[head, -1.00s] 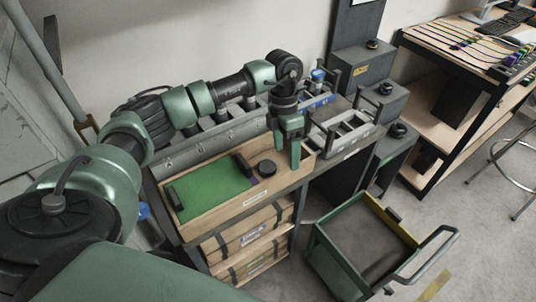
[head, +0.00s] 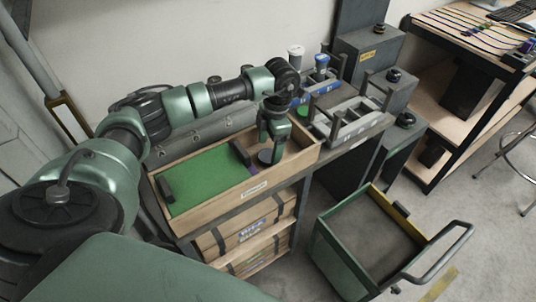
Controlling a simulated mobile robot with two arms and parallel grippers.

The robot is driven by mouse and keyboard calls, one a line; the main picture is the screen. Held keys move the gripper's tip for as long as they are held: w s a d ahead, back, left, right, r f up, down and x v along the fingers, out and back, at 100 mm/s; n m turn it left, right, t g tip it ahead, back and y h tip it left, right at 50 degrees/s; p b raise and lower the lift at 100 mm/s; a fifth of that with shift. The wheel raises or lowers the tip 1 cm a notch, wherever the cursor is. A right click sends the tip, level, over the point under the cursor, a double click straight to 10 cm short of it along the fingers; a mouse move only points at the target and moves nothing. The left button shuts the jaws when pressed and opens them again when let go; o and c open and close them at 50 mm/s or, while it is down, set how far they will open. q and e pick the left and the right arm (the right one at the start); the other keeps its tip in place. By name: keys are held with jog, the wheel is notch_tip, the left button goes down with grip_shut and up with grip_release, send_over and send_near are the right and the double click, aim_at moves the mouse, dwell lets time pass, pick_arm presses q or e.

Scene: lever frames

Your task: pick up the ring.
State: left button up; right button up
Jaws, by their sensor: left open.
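A dark round piece (head: 266,156), which looks like the ring, lies flat in the right part of a shallow wooden tray (head: 250,190) on the bench. It is partly hidden by my gripper, and I cannot make out a hole in it. My left gripper (head: 273,150) points down directly over it with its green fingers apart. I cannot tell whether the fingers touch it. My right gripper is not in view.
A green panel (head: 208,178) with dark bars at its ends fills the tray's left part. A grey rack (head: 352,120) and blue-topped items (head: 322,70) stand to the right. A green cart (head: 340,262) is on the floor in front.

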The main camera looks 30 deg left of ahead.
pick_arm(q)
jog(key=shift+a+f, duration=0.1)
jog(key=shift+f, duration=1)
jog(key=shift+r, duration=0.1)
jog(key=c, duration=1.6)
